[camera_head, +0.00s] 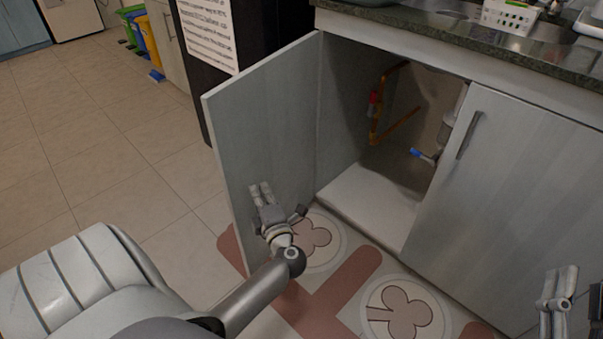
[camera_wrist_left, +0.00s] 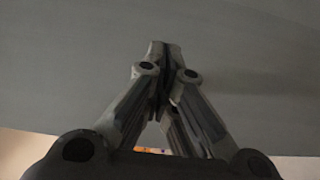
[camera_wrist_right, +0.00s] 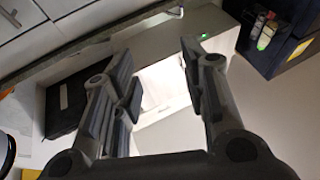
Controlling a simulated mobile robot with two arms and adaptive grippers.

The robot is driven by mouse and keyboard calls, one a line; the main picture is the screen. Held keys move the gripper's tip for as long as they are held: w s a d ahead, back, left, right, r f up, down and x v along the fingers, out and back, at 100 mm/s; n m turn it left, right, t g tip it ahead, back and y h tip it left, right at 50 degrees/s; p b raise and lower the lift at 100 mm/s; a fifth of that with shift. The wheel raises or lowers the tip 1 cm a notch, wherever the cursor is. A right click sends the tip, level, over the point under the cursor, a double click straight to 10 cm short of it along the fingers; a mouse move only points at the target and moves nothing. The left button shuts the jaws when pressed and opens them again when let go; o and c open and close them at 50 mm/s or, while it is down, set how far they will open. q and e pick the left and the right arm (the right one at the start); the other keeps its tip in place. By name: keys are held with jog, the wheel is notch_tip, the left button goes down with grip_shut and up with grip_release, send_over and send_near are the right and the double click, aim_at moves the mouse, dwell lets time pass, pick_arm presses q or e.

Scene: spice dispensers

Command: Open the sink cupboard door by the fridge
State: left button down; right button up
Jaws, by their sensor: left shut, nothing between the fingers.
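The sink cupboard door (camera_head: 262,135) by the fridge stands wide open in the head view, swung out to the left. The open cupboard (camera_head: 365,195) shows a pale floor, a yellow pipe and a blue-handled valve inside. My left gripper (camera_head: 260,193) is at the inner face of that door, low down; whether it touches cannot be told. In the left wrist view its fingers (camera_wrist_left: 165,55) are together, with the grey door panel filling the view. My right gripper (camera_head: 555,290) is at the lower right, before the other closed door (camera_head: 510,190); the right wrist view shows its fingers (camera_wrist_right: 158,90) apart and empty.
The black fridge (camera_head: 265,35) with a paper sheet stands behind the open door. A dark countertop (camera_head: 450,28) with a white basket (camera_head: 509,15) runs above. A patterned mat (camera_head: 335,290) lies on the floor. Tiled floor at left is clear; coloured bins (camera_head: 146,35) stand far back.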

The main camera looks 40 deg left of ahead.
pick_arm(q)
jog(key=shift+a, duration=0.1)
jog(key=shift+a, duration=0.15)
jog(key=shift+s+a, duration=0.1)
jog(key=shift+a, duration=0.8)
pick_arm(e)
jog(key=shift+w+f+g+h, duration=0.2)
jog(key=shift+f+g, duration=0.2)
jog(key=shift+f, duration=0.3)
jog(key=shift+w+f+g+h, duration=0.1)
jog(key=shift+f+g+h, duration=0.1)
jog(key=shift+f+g, duration=0.35)
pick_arm(q)
jog(key=shift+p, duration=0.3)
